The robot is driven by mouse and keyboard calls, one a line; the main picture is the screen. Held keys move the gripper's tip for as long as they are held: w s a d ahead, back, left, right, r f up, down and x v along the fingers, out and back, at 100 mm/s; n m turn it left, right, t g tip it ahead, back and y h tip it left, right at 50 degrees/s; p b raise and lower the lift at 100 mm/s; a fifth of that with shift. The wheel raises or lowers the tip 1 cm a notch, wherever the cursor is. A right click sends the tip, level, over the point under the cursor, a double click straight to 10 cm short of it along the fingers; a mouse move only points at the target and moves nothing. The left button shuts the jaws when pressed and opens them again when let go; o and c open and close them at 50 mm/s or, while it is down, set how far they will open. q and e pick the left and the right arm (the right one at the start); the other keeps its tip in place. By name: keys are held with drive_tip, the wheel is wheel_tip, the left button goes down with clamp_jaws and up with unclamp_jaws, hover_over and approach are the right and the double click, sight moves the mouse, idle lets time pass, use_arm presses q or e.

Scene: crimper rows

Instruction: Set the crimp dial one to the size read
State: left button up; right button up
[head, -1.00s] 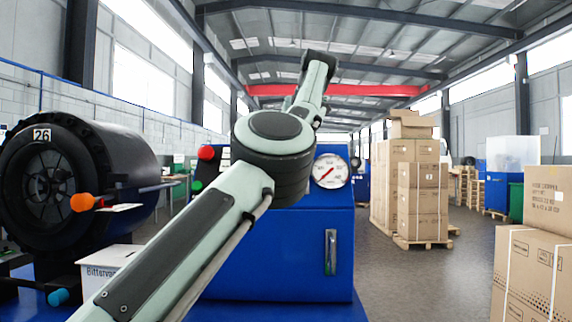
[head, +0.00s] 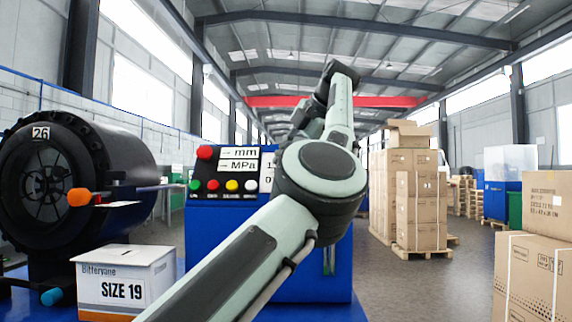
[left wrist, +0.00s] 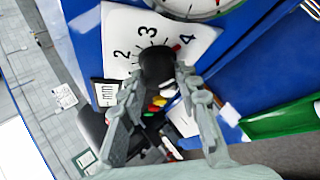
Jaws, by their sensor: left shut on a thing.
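In the left wrist view a black dial knob (left wrist: 157,66) sits on a white scale plate (left wrist: 115,22) showing 2, 3 and 4. A red mark lies at the scale close to the 4; whether it belongs to the knob is unclear. My left gripper (left wrist: 160,78) is shut on the knob, one finger on each side. In the head view my left arm crosses the blue machine (head: 265,270) and its gripper is hidden. A white box (head: 122,280) at the lower left reads "SIZE 19". My right gripper is not in view.
The machine's panel has a red button (head: 205,152), several small coloured buttons and mm and MPa labels (head: 238,160). A large black crimper drum (head: 50,175) marked 26 stands left, with an orange-tipped lever (head: 80,200). Part of a round gauge (left wrist: 185,6) shows above the plate.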

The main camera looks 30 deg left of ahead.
use_arm(q)
drive_tip(key=o, duration=1.2)
drive_tip(key=shift+c, duration=0.2)
drive_tip(key=shift+d+r, duration=0.35)
drive_tip(key=shift+r, duration=0.05)
drive_tip(key=s+d+r, duration=0.1)
drive_tip(key=s+d, duration=0.1)
drive_tip(key=d, duration=0.5)
drive_tip(key=s+d+r, duration=0.1)
drive_tip(key=s+d, duration=0.1)
drive_tip(key=d, duration=0.5)
drive_tip(key=shift+s+d+r, duration=0.15)
drive_tip(key=shift+s+r, duration=0.1)
drive_tip(key=shift+r, duration=0.05)
